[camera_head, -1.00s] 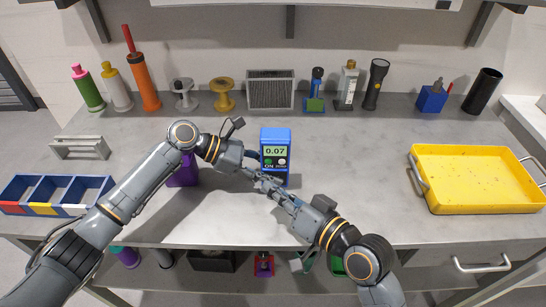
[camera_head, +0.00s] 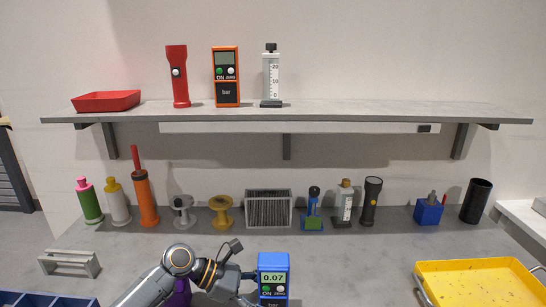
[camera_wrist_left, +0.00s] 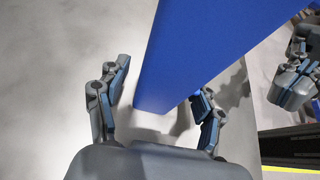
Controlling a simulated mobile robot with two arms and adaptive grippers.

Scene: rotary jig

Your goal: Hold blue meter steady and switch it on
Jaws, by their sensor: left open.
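The blue meter (camera_head: 273,272) is upright on the bench in the head view, its lower part cut off by the frame. My left gripper (camera_head: 246,287) is at the meter's left side. In the left wrist view the meter (camera_wrist_left: 205,45) reaches in between the fingers of my left gripper (camera_wrist_left: 160,85), which are open around it. I cannot tell whether they touch it. Part of my right gripper (camera_wrist_left: 297,70) shows at the right edge of the left wrist view, beside the meter; its fingertips are not clear.
A yellow tray (camera_head: 425,270) stands at right. Bottles, spools, a grey filter (camera_head: 268,208) and a black flashlight (camera_head: 371,200) line the back. The shelf above (camera_head: 350,112) holds an orange meter (camera_head: 225,75), a red flashlight (camera_head: 178,75) and a red tray (camera_head: 106,101).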

